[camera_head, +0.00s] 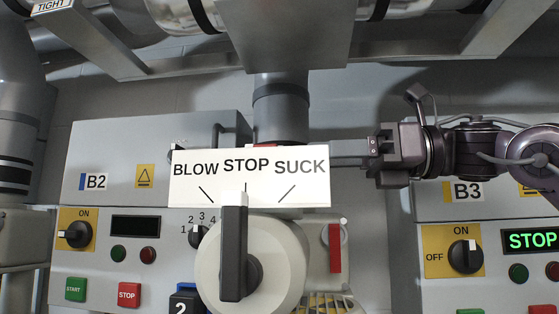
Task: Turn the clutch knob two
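A large round pale knob (270,272) with a dark lever (233,255) stands at the bottom centre; the lever's white tip points up to STOP on the BLOW/STOP/SUCK sign (250,194). A dark block marked "2" (185,303) shows left of it. A small black selector (198,235) with numbers around it is partly covered by the round knob. No label reads "clutch", so I cannot tell which is the clutch knob. My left gripper is out of view.
Panel B2 (100,205) at left has a black rotary switch (77,234), a dark display (135,226) and START and STOP buttons. Panel B3 (425,207) at right has a switch (465,256) and a lit STOP display (532,241). Metal frames and pipes cross the top.

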